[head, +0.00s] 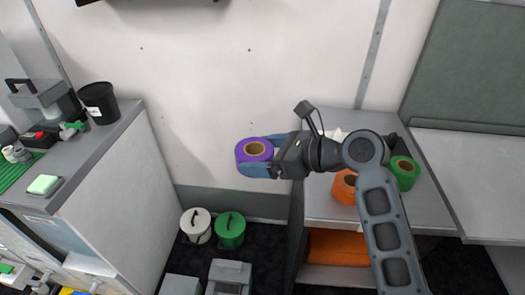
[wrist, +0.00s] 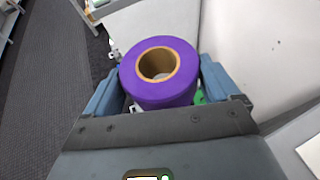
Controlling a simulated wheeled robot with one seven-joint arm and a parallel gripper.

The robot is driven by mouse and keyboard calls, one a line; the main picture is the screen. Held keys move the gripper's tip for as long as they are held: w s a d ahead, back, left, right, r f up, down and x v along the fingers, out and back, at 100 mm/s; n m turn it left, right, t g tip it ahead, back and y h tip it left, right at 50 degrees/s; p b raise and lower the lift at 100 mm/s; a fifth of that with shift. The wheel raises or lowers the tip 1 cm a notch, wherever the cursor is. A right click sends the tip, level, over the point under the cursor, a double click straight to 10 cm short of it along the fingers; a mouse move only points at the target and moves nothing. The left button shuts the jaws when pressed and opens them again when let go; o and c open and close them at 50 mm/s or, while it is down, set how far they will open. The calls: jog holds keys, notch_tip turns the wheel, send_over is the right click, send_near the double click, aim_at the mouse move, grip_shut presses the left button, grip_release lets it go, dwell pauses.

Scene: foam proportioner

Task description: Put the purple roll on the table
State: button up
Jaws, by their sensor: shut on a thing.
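The purple roll (head: 254,150) is a short cylinder with a tan core, held in the air by my gripper (head: 262,158). In the wrist view the roll (wrist: 161,88) sits between the two blue fingers of my gripper (wrist: 158,90), which are shut on its sides. Its core opening faces up toward the camera. The grey table (head: 425,215) is at the right, under and beyond my arm. An orange roll (head: 344,187) and a green roll (head: 404,173) stand on it, the orange one partly hidden by my arm.
A grey counter (head: 85,150) at the left holds a black bin (head: 99,102), a toolbox and small items. White (head: 196,226) and green (head: 230,230) buckets stand on the floor between. An orange thing (head: 340,244) lies on a shelf below the table. A lighter worktop (head: 475,165) adjoins at right.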

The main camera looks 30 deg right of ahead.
jog(key=shift+d+f, duration=0.2)
jog(key=shift+f, duration=0.3)
jog(key=shift+s+a+f+m+t+h, duration=0.15)
jog(key=shift+f+m+t+h, duration=0.15)
jog(key=shift+f+m+h, duration=0.35)
jog(key=f+m+h, duration=0.2)
jog(key=f, duration=0.2)
jog(key=f+m+t+h, duration=0.1)
jog(key=f+h, duration=0.1)
jog(key=f, duration=0.3)
jog(key=s+f+m+h, duration=0.1)
jog(key=f+m+h, duration=0.1)
jog(key=f, duration=0.3)
jog(key=shift+a+f+m+t, duration=0.1)
jog(key=shift+a+m+t, duration=0.15)
jog(key=shift+m+t, duration=0.15)
jog(key=shift+s+d+f, duration=0.1)
jog(key=shift+s+f, duration=0.1)
jog(key=shift+s+f, duration=0.1)
jog(key=shift+w+r, duration=0.2)
jog(key=shift+w, duration=0.05)
